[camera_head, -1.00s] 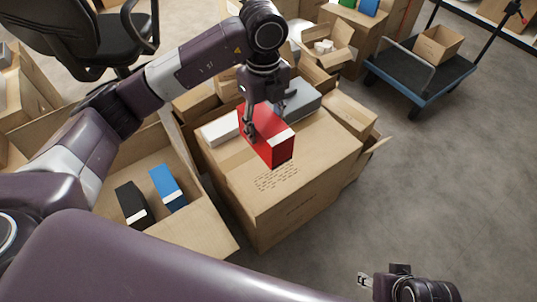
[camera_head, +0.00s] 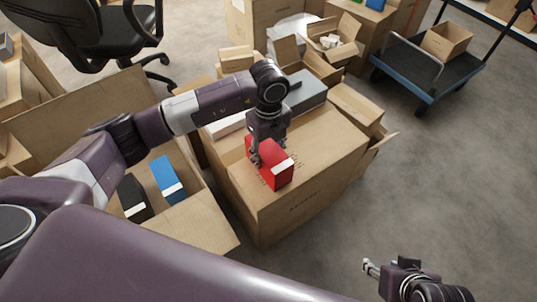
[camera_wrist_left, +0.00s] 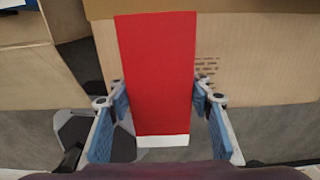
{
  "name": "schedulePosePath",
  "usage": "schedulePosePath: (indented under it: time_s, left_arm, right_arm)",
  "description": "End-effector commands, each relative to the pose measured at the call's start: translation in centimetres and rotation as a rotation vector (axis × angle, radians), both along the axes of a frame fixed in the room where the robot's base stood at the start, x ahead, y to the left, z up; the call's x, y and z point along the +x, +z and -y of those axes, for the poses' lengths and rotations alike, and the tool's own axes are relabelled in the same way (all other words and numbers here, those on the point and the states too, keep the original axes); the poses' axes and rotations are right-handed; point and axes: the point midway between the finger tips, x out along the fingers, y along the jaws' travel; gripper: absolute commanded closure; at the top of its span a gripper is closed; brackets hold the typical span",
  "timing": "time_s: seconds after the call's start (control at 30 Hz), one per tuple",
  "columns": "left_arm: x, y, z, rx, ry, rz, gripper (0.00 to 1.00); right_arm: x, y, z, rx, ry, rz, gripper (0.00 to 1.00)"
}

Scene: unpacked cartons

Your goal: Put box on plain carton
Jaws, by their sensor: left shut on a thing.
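The red box (camera_head: 270,164) with a white end is at the top of the plain carton (camera_head: 318,158), near its front left edge. I cannot tell whether the box touches the carton top. My left gripper (camera_head: 269,158) is shut on the box from above. In the left wrist view the red box (camera_wrist_left: 157,75) lies between the two blue finger pads of the left gripper (camera_wrist_left: 160,108). My right gripper (camera_head: 370,268) is low at the bottom right, away from the carton; its fingers are too small to judge.
A white box (camera_head: 225,125) and a grey box (camera_head: 307,92) also lie on the carton. An open carton (camera_head: 208,220) at left holds a blue box (camera_head: 168,178) and a black box (camera_head: 134,198). A trolley (camera_head: 424,75) stands at the back right. The floor at right is clear.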

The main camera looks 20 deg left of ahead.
Motion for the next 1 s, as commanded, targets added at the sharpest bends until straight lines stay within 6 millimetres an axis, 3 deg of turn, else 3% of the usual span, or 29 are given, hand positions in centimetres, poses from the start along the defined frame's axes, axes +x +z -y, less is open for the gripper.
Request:
schedulePosePath:
  time_s: [0.47,0.5,0.6,0.67,1.0]
  left_arm:
    - [0.07,-0.15,0.01,0.0,0.0,0.002,0.93]
    - [0.01,-0.27,-0.01,0.0,0.0,0.0,0.53]
    - [0.0,-0.24,-0.01,0.0,0.0,0.0,0.42]
    - [0.01,-0.24,-0.01,0.0,0.0,0.0,0.36]
    - [0.02,-0.04,-0.01,0.0,0.001,0.0,0.36]
  right_arm:
    - [0.59,0.17,-0.16,0.005,0.002,0.024,0.6]
    - [0.72,0.23,-0.18,0.006,0.002,0.029,0.6]
    - [0.79,0.28,-0.19,0.005,0.002,0.033,0.6]
    - [0.79,0.28,-0.19,0.005,0.002,0.033,0.6]
    - [0.57,0.28,-0.16,0.004,0.002,0.023,0.6]
